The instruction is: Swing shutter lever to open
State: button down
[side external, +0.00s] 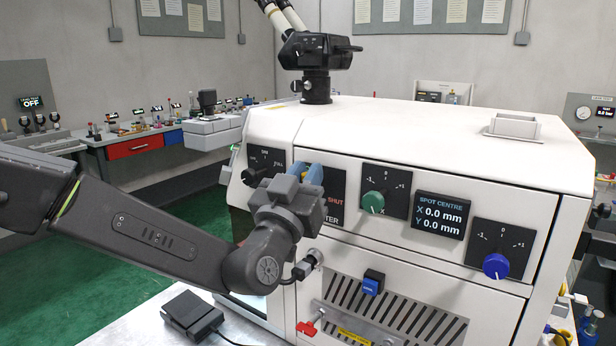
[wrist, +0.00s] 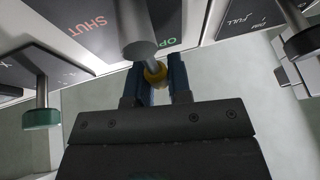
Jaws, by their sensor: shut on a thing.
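The shutter panel (side external: 337,188) is on the front of the white machine; a red SHUT label shows right of my gripper (side external: 310,173), which hides much of the panel. In the wrist view, the panel (wrist: 105,30) shows SHUT at left and part of a green OPEN label at right. The shutter lever (wrist: 140,42) has a grey shaft and a yellow part between the blue fingers of my gripper (wrist: 158,68). The fingers are shut on the lever, beside the partly covered OPEN label. The lever is hidden in the side view.
A green knob (side external: 373,202) and a display (side external: 440,215) sit right of the panel, with a blue knob (side external: 495,266) farther right. Another dial panel (side external: 262,160) is close on the left. A black pedal (side external: 192,314) lies on the table below.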

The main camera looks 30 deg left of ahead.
dwell(0.3)
jog(key=c, duration=1.1)
grip_release()
jog(key=v, duration=1.3)
jog(key=shift+s, duration=0.4)
jog(key=shift+w, duration=0.1)
